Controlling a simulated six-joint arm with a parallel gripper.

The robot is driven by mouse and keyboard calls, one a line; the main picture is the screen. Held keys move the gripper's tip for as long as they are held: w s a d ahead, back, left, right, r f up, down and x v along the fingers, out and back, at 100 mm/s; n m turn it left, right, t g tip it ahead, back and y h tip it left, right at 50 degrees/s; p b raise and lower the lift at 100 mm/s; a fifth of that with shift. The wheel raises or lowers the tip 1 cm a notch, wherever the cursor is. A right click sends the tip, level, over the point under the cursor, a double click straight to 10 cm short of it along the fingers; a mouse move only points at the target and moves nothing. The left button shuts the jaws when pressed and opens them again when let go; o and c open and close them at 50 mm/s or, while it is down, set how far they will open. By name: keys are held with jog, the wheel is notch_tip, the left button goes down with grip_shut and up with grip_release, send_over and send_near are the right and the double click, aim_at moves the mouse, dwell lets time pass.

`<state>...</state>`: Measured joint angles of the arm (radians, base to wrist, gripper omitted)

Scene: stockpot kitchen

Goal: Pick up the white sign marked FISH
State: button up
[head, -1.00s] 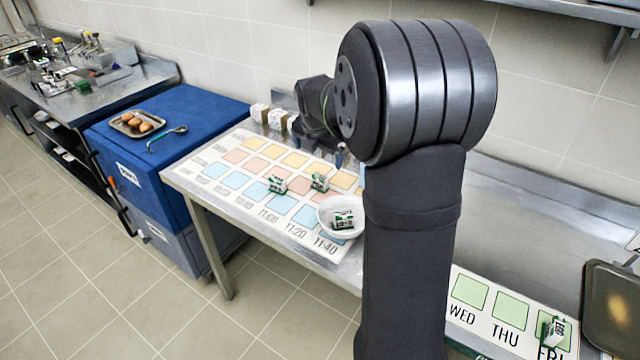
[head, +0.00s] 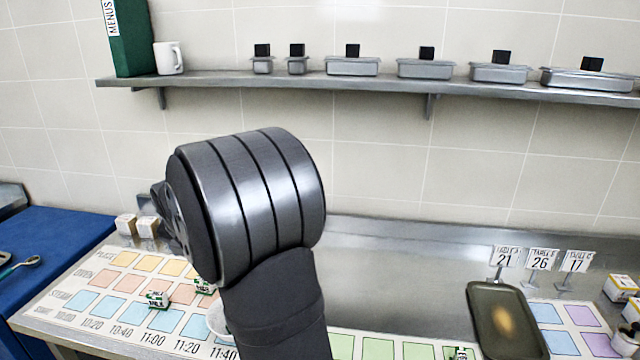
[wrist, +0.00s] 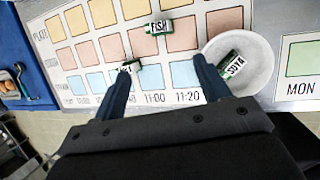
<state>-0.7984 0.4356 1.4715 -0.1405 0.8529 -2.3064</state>
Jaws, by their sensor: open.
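The white sign marked FISH (wrist: 158,27), with green edges, lies on the upper part of the printed timetable board, beyond my fingertips in the wrist view. In the head view it seems to be the small block (head: 205,287) partly hidden by my arm. My gripper (wrist: 163,77) is open and empty, its two fingers spread wide above the board. The sign is between the fingers' directions but ahead of them. In the head view the gripper is hidden behind my arm.
A similar green-white block (wrist: 130,67) lies by the left fingertip. A white bowl (wrist: 262,57) holding a block marked SOYA (wrist: 232,64) is by the right fingertip. A blue cabinet (head: 55,240) stands left. A wall shelf (head: 390,83) runs above; a tray (head: 482,325) lies right.

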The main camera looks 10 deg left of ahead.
jog(key=c, duration=0.4)
jog(key=shift+c, duration=0.2)
jog(key=w+a+r+m+g+h, duration=0.1)
jog(key=w+a+m+g, duration=0.15)
jog(key=m, duration=0.65)
jog(key=w+a+m+g+h, duration=0.15)
jog(key=w+m, duration=0.25)
jog(key=m, duration=0.6)
jog(key=f, duration=1.1)
jog(key=shift+d, duration=0.25)
jog(key=shift+w+a+f, duration=0.1)
jog(key=shift+f, duration=1.45)
jog(key=shift+w+a+f, duration=0.1)
jog(key=shift+f, duration=1.4)
